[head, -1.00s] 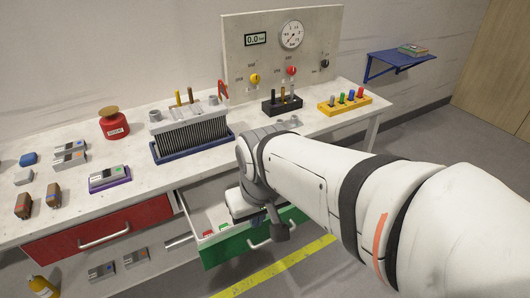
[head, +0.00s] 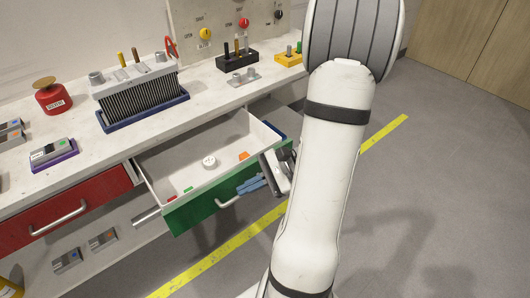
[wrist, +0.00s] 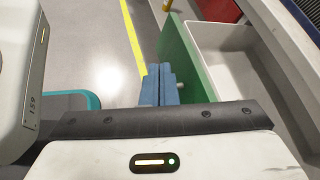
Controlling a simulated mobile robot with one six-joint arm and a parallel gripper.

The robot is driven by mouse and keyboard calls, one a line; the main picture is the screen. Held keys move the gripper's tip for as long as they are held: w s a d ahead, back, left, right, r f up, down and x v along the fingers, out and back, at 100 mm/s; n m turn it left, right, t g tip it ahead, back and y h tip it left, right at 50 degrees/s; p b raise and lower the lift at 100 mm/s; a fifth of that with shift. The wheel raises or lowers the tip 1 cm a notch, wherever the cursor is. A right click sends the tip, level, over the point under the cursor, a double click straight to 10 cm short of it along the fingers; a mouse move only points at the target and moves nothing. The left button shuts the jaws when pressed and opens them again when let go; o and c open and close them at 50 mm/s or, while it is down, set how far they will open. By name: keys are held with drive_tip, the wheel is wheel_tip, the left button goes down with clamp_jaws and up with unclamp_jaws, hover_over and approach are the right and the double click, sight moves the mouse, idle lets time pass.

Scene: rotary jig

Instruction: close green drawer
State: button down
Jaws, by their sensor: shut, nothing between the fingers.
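The green drawer (head: 205,208) stands pulled out from the bench, its white inside open to view with a few small coloured pieces and a white round part in it. Its silver bar handle (head: 230,202) is on the green front. My gripper (head: 253,185) is shut and empty at the right part of the green front, close to the handle. In the wrist view the blue fingers (wrist: 160,85) are together beside the green front (wrist: 185,60); I cannot tell whether they touch it.
A red drawer (head: 70,208) sits left of the green one. The bench top (head: 95,150) carries a finned block in a blue tray (head: 145,110), a red weight (head: 52,98) and tool holders. Grey floor with a yellow line (head: 215,262) is free in front.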

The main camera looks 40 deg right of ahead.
drive_tip(key=s+d+f+m+t+h+b, duration=0.2)
drive_tip(key=d+f+m+t+h, duration=0.4)
drive_tip(key=d+m, duration=0.4)
drive_tip(key=s+d+f+m+t+h+b, duration=0.2)
drive_tip(key=d+f+m+t+h, duration=0.2)
drive_tip(key=d+f+m+t, duration=0.55)
drive_tip(key=w+r+n+g, duration=0.1)
drive_tip(key=w+n+g, duration=0.1)
drive_tip(key=w, duration=1.1)
drive_tip(key=shift+w+d+r, duration=0.25)
drive_tip(key=shift+d+r, duration=0.1)
drive_tip(key=shift+r, duration=0.05)
